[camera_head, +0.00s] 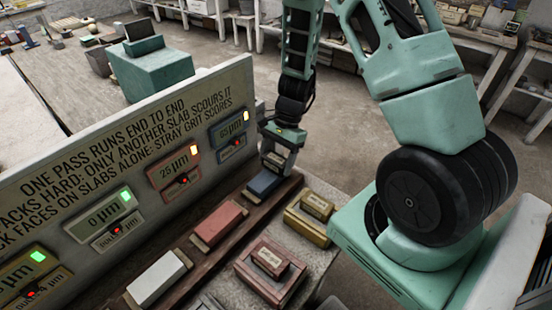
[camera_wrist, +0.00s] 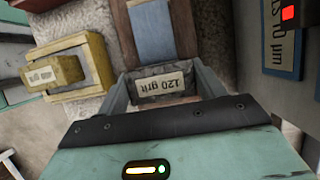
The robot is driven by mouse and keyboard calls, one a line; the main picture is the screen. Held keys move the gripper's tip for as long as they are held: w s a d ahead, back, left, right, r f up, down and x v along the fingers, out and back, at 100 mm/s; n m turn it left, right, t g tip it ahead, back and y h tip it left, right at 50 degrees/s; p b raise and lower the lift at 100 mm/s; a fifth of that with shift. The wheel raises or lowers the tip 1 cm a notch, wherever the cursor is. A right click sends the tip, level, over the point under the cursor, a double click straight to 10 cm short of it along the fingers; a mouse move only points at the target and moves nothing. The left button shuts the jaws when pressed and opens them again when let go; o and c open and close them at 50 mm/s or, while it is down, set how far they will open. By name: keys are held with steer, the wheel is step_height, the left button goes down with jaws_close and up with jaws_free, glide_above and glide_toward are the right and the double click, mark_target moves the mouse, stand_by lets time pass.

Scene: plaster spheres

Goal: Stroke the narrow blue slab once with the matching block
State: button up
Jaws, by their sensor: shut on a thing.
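The blue slab (camera_head: 264,183) lies on a brown wooden strip at the far end of a row of slabs. In the wrist view the blue slab (camera_wrist: 152,32) shows just beyond my fingers. My gripper (camera_head: 279,150) is at the slab's far end in the head view. In the wrist view my gripper (camera_wrist: 162,92) is shut on a dark grey block (camera_wrist: 160,84) with a pale "120 grit" label. I cannot tell whether the block touches the slab.
A red slab (camera_head: 218,224) and a white slab (camera_head: 158,279) lie nearer in the row. A yellow block (camera_head: 316,206) and a red block (camera_head: 269,259) sit on holders to the right. A lettered panel (camera_head: 130,150) with coloured displays stands along the left; the blue display (camera_head: 229,130) reads about 65 µm.

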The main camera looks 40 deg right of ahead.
mark_target(258, 185)
stand_by(0.3)
steer(key=shift+s+a+f, duration=0.1)
steer(key=shift+s+a, duration=0.1)
steer(key=shift+a, duration=0.5)
steer(key=shift+s+a, duration=0.15)
steer(key=shift+a, duration=0.5)
steer(key=shift+a+b, duration=0.2)
steer(key=shift+b, duration=0.1)
steer(key=shift+a, duration=0.5)
steer(key=shift+a, duration=0.1)
steer(key=shift+s+a, duration=0.15)
steer(key=shift+a, duration=0.25)
steer(key=shift+a, duration=0.15)
steer(key=shift+s+a, duration=0.1)
steer(key=shift+a, duration=0.2)
